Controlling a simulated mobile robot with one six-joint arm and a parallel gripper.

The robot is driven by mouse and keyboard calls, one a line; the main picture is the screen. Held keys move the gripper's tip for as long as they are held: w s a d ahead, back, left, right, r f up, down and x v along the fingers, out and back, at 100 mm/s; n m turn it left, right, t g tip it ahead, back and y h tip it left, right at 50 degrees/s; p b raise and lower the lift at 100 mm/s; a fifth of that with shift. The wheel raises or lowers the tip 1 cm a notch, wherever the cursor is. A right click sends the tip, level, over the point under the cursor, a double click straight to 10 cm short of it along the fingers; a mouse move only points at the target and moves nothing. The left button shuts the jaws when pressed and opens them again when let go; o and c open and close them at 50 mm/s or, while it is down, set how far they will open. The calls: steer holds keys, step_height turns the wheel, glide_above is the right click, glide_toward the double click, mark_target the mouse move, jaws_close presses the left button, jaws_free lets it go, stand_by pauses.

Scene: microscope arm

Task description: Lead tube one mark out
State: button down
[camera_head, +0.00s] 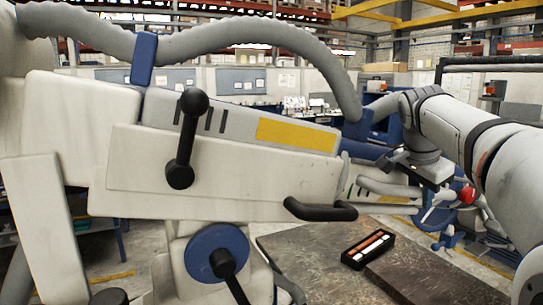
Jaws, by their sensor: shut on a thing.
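A large off-white microscope arm (225,175) spans the left and middle of the view, with a yellow panel and a few dark slanted marks on its side. A blue tube (368,149) comes out of its right end toward my gripper (430,176). Below it is a short piece with small dark marks (362,193). My gripper is at the outer end, shut on a part there; its fingertips and the exact grip are too small and partly hidden to tell. A red knob (467,195) and blue and white fittings hang just right of and below the gripper.
A ribbed grey hose (255,31) arches over the arm. Black handles (320,210) stick out from its side. A dark table (335,262) below carries a black tray (354,260) with white and orange items. Floor shows at the right.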

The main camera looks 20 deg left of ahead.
steer(key=shift+w+d, duration=0.1)
stand_by(0.7)
steer(key=shift+w+d+f, duration=0.2)
steer(key=shift+w+d, duration=0.4)
steer(key=shift+d, duration=0.05)
steer(key=shift+w+d+f+p, duration=0.1)
steer(key=shift+w+d+p, duration=0.1)
steer(key=shift+p, duration=0.1)
steer(key=c, duration=1)
jaws_free()
steer(key=shift+o, duration=0.5)
steer(key=shift+o, duration=0.8)
steer(key=o, duration=0.3)
